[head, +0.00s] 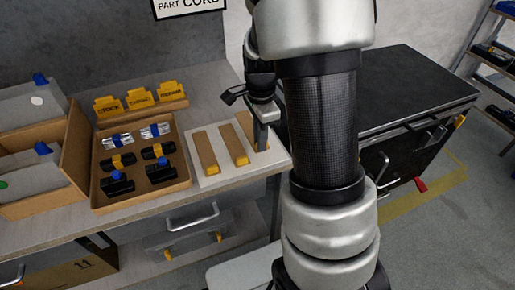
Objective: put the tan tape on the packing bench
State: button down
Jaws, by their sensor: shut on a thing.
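Tan strips lie on a white board on the grey bench (145,207); two with yellow ends show clearly, a left one (205,152) and a middle one (233,145). A third tan strip (246,124) at the right is partly hidden by my gripper (262,140). My gripper points down over the board's right part and is shut on this third strip; the contact is small and partly covered. I cannot tell whether the strip is lifted. No roll of tape is clearly seen. Which surface is the packing bench is not marked.
A cardboard tray (184,181) of black, blue and yellow parts stands left of the white board (212,181). Yellow labelled blocks (140,99) stand behind it. A black-topped cabinet (405,85) with a clear top is at the right. My arm hides the middle.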

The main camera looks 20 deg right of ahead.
jog(key=shift+f+b, duration=0.4)
jog(key=shift+f, duration=1.45)
jog(key=shift+f, duration=0.2)
jog(key=c, duration=1.8)
grip_release()
jog(key=shift+r, duration=0.1)
